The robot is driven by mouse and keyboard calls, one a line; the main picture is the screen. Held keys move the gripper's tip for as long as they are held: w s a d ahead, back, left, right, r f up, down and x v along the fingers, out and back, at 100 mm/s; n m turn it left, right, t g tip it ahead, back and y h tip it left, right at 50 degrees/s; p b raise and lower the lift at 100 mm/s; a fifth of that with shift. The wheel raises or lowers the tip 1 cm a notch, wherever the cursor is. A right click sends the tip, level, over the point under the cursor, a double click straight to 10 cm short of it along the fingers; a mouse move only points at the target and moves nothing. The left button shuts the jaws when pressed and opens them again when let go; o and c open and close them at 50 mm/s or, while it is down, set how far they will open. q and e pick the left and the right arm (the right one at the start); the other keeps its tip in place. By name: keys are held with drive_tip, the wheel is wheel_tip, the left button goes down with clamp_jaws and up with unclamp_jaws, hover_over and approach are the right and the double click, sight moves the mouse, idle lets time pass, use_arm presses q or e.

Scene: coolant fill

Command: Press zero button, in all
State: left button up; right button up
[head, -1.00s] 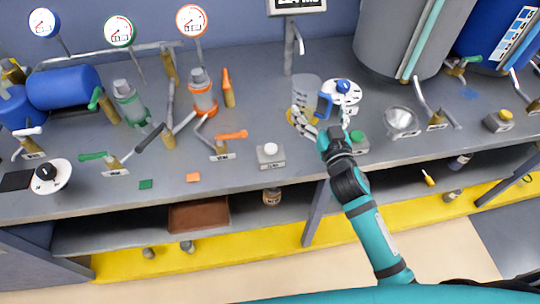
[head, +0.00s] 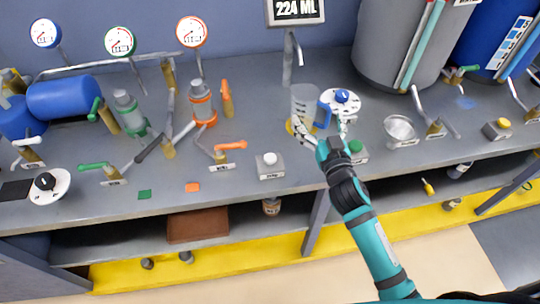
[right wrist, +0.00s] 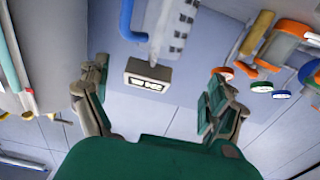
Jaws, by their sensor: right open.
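A small grey box with a white button (head: 269,160) stands near the bench's front edge; its label is too small to read. A box with a green button (head: 355,147) is right of my wrist, partly hidden. My right gripper (head: 319,125) is open just in front of a clear measuring jug (head: 304,100) with a blue handle (head: 323,115). The right wrist view shows its fingers (right wrist: 160,95) apart with nothing between them. The jug (right wrist: 174,25) and handle (right wrist: 127,14) appear beyond them. A display (head: 296,9) reads 224 ML. My left gripper is out of view.
Levers and orange and green fittings crowd the left.

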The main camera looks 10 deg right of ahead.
clamp_jaws()
idle(0.4)
idle(1.2)
